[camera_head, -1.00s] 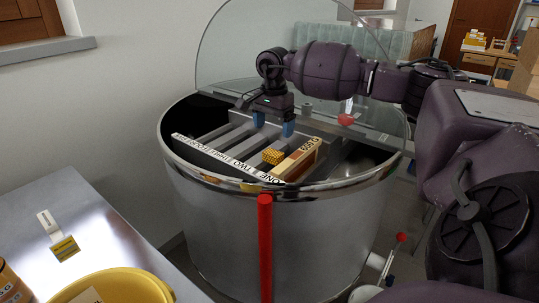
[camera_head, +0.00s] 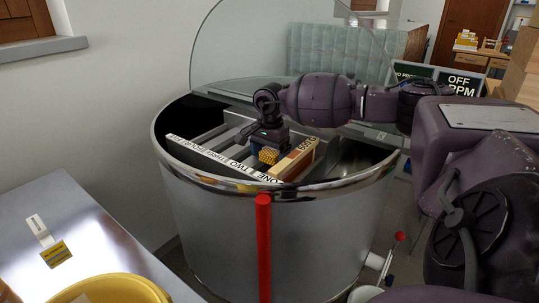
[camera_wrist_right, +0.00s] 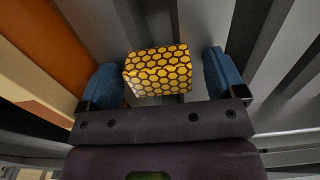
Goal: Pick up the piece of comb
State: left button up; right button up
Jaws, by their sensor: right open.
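The piece of comb (camera_head: 268,156) is a small yellow block with a honeycomb pattern, inside the steel tank beside a wooden frame. It also shows in the right wrist view (camera_wrist_right: 159,71), between two blue fingertips. My right gripper (camera_head: 267,148) is lowered into the tank at the comb. In the right wrist view the right gripper (camera_wrist_right: 164,80) is open, with a finger on each side of the comb. A gap shows on the right side and a very narrow one on the left. My left gripper is not in view.
The steel tank (camera_head: 275,232) has a raised clear lid (camera_head: 245,50) and a lettered white bar (camera_head: 212,155) across it. The wooden frame (camera_head: 297,158) stands close to the comb. A red post (camera_head: 263,245) rises in front. A yellow tub (camera_head: 110,290) sits on the table at left.

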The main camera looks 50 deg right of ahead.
jog(key=c, duration=0.8)
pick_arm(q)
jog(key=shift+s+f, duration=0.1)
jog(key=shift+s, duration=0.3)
pick_arm(e)
jog(key=shift+c, duration=1)
jog(key=shift+r, duration=0.15)
